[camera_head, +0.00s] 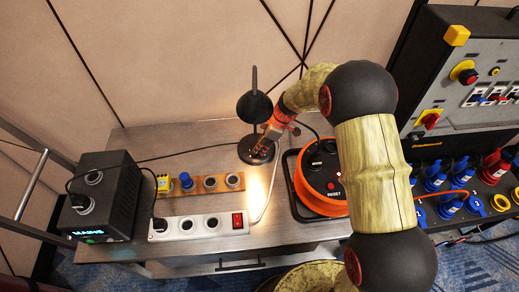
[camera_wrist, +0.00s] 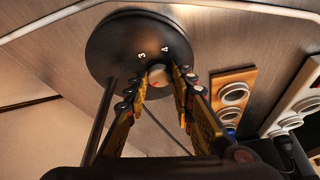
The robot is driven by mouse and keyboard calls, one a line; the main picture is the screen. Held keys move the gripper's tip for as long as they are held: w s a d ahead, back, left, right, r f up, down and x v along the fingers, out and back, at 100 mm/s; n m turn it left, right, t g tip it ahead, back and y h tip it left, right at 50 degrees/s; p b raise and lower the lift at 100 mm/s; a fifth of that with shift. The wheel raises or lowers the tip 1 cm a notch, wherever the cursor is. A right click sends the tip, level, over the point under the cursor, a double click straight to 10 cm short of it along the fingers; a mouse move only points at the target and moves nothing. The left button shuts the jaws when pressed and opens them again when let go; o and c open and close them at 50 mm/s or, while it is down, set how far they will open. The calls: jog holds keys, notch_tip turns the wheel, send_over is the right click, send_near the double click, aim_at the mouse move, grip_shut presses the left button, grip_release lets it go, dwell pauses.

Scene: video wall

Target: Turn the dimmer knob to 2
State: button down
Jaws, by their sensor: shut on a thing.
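The black lamp (camera_head: 254,107) stands at the back of the grey table. Its round dark base shows numbers 3 and 4 in the wrist view (camera_wrist: 115,50); other numbers are hidden. The dimmer knob (camera_wrist: 157,74) is a small pale disc on the base, with a reddish mark, and its sides are covered by my fingers. My gripper (camera_wrist: 158,88) is shut on the knob, one finger on each side. In the head view my gripper (camera_head: 266,146) reaches down to the lamp base from the right. Which number the knob points at cannot be told.
An orange cable reel (camera_head: 322,192) stands right of the lamp, under my arm. A wooden strip (camera_head: 208,191) with sockets and a white power strip (camera_head: 210,225) lie in front. A black box (camera_head: 103,200) stands at left. A panel of plugs (camera_head: 470,140) is at right.

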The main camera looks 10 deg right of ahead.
jog(key=shift+s+m+t+b, duration=0.15)
jog(key=shift+m+t+b, duration=0.7)
jog(key=shift+m, duration=1.35)
jog(key=shift+h, duration=0.3)
jog(key=c, duration=1.5)
grip_release()
jog(key=v, duration=1.2)
